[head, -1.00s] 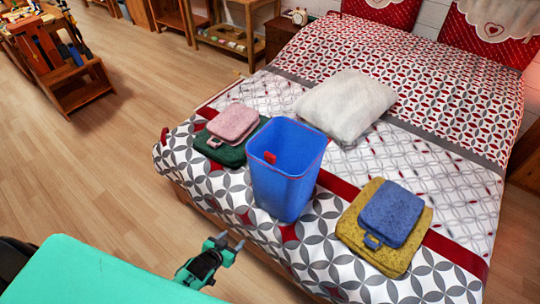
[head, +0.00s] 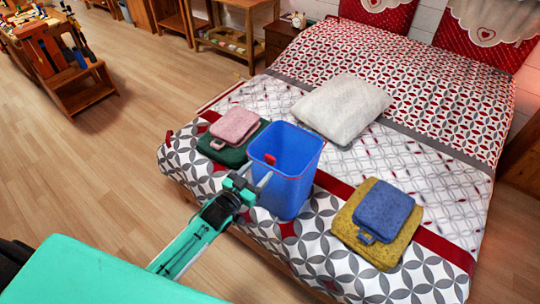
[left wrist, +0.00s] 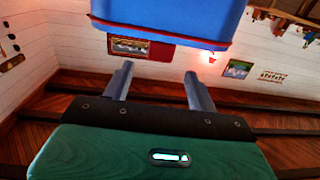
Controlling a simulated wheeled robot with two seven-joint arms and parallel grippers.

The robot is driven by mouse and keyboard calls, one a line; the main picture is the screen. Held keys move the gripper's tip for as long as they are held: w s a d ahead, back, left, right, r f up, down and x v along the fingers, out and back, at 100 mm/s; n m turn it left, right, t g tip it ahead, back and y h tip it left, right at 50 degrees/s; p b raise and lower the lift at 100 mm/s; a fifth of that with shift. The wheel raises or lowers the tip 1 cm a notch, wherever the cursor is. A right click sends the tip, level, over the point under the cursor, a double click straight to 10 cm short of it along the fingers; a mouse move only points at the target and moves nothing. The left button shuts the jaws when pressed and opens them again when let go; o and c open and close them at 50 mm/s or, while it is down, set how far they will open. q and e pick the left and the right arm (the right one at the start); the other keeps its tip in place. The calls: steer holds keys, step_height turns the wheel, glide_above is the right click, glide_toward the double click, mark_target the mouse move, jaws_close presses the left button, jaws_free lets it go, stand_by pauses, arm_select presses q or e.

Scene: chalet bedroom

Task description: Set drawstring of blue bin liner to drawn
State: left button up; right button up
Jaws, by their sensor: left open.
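The blue bin (head: 287,185) stands upright on the bed. It has a thin red line along its rim, and a small red tab (head: 269,159) shows at the inside of the rim. My left gripper (head: 257,172) is open and empty, its fingers at the bin's upper left side by the rim; I cannot tell whether they touch it. In the left wrist view, the bin (left wrist: 165,18) fills the top, its red-edged rim beyond the two spread fingers (left wrist: 156,72). The bin's floor is hidden. My right gripper is not in view.
The bed (head: 340,240) has a patterned cover. Pink (head: 235,127) and dark green (head: 222,152) folded pieces lie left of the bin. Blue (head: 383,208) and yellow (head: 362,238) folded pieces lie right. A white pillow (head: 342,108) lies behind.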

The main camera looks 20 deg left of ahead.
mark_target(269, 159)
arm_select(q)
steer(key=p+x, duration=0.1)
steer(key=x, duration=0.6)
steer(key=shift+w+d+p, duration=0.1)
steer(key=shift+w+p, duration=0.1)
steer(key=shift+p, duration=0.2)
